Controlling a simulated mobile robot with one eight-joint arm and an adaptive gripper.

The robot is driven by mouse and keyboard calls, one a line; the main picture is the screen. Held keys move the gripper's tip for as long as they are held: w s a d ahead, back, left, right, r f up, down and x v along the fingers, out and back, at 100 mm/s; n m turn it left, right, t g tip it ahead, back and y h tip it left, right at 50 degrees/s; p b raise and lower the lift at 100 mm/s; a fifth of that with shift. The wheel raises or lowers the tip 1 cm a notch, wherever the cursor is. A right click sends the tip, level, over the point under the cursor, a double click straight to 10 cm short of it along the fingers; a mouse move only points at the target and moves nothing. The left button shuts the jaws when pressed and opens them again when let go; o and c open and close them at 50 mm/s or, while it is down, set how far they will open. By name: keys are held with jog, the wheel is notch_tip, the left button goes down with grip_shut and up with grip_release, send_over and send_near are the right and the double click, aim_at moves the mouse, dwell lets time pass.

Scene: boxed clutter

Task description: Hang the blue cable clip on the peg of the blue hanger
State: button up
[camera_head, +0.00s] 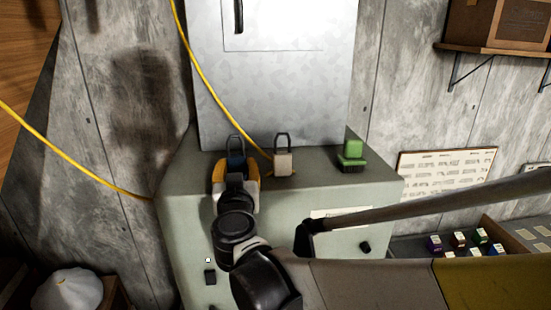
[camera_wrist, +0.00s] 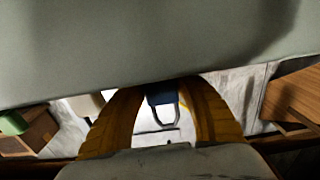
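The blue cable clip (camera_head: 236,158) stands on the pale green cabinet top, its dark wire loop upward. In the wrist view the blue clip (camera_wrist: 162,98) shows between the fingers, with its loop pointing down the picture. My gripper (camera_head: 236,168) has yellow-orange fingers, one on each side of the clip's body. In the wrist view the fingers (camera_wrist: 163,92) curve in to the clip with no visible gap. The clip's lower part is hidden by the gripper in the head view. I cannot make out a blue hanger or its peg in either view.
A beige clip (camera_head: 283,162) with a loop stands just right of my gripper. A green block-like object (camera_head: 352,156) sits farther right on the cabinet top (camera_head: 320,182). A grey panel (camera_head: 300,85) rises behind. A yellow cable (camera_head: 208,82) runs down near the clips.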

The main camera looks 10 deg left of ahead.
aim_at(236, 156)
jog(key=c, duration=0.4)
jog(key=shift+c, duration=0.2)
jog(key=shift+r, duration=0.15)
jog(key=shift+r+p, duration=0.95)
jog(key=shift+r, duration=0.45)
jog(key=shift+s, duration=0.15)
jog(key=p+v, duration=0.1)
jog(key=v, duration=1.2)
jog(key=shift+s, duration=0.4)
jog(key=shift+f, duration=0.1)
jog(key=shift+f, duration=0.1)
